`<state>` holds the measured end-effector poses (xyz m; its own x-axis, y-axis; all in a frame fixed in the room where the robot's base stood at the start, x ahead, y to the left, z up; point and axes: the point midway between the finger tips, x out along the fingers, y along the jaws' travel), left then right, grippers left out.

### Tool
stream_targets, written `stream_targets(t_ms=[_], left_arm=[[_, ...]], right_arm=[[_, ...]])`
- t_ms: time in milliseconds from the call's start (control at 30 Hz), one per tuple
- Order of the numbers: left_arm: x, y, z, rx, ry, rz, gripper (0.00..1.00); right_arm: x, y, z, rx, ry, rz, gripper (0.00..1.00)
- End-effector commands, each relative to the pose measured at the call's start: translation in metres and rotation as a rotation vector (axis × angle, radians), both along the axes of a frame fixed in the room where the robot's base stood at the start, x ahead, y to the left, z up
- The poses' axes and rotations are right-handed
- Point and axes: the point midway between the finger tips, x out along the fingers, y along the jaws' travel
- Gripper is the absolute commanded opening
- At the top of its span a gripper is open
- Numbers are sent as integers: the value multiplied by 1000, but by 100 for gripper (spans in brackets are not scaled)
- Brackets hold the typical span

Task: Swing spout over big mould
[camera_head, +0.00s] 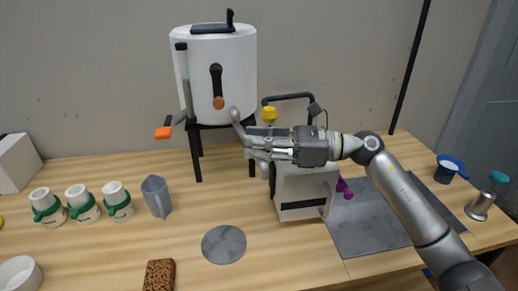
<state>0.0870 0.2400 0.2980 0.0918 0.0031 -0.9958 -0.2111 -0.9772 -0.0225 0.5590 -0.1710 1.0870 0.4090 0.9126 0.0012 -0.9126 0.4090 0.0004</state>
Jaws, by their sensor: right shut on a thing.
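My left gripper is not in view.
A white tank (230,72) on a black stand has an orange-ended lever (163,133). A grey slab (365,232) lies under my right arm. The front middle is fairly clear.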

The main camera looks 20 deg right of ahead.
Motion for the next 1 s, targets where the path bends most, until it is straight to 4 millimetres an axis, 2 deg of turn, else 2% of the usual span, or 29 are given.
stream_targets(t_ms=[400, 433, 600, 867, 1000], left_arm=[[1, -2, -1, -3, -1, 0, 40], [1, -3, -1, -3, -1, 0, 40], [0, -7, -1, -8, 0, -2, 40], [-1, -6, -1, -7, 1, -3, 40], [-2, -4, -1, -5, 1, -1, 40]], right_arm=[[-1, 1, 0, -1, 2, 10, 0], [-1, 1, 0, -1, 2, 10, 22], [0, 1, 0, -1, 1, 9, 42], [0, 0, 0, -1, 1, 7, 42], [-3, -7, -1, -2, 1, 5, 42]])
